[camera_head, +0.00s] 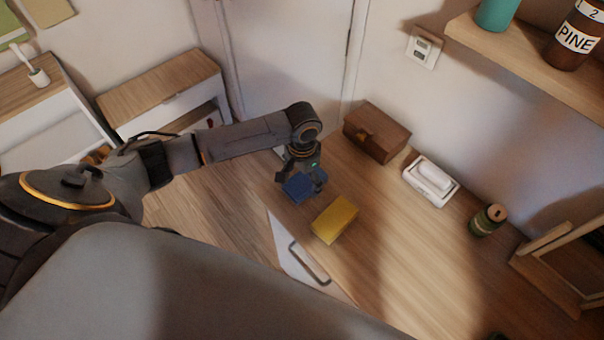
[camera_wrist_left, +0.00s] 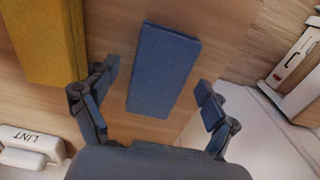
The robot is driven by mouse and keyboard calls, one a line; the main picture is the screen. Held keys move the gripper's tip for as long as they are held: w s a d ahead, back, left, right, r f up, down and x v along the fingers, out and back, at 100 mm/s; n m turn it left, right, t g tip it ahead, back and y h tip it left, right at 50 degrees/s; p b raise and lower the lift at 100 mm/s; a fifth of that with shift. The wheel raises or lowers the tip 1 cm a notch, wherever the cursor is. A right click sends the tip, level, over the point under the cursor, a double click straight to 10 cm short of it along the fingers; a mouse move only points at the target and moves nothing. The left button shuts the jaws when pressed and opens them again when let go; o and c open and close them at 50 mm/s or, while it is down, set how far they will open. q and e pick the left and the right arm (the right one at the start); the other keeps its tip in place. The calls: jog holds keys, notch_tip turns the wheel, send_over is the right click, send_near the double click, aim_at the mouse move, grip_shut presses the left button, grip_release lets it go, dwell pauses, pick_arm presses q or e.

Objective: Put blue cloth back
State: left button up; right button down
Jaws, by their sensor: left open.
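The blue cloth (camera_head: 296,187) is a folded flat block on the wooden top near its left end. It also shows in the left wrist view (camera_wrist_left: 163,70), lying between and just beyond the two fingers. My left gripper (camera_head: 303,178) is above the cloth, open, with a finger on either side of it and visible gaps. It holds nothing. In the head view the gripper hides part of the cloth. My right gripper is not in view.
A yellow block (camera_head: 335,219) lies close beside the cloth. A brown box (camera_head: 377,132), a white dispenser (camera_head: 431,181) and a green tin (camera_head: 487,220) stand along the wall. A wooden frame (camera_head: 562,262) is at right. The front middle of the top is clear.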

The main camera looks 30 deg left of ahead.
aim_at(302, 182)
pick_arm(q)
notch_tip(302, 182, up, 11)
jog(key=b, duration=0.1)
dwell(1.6)
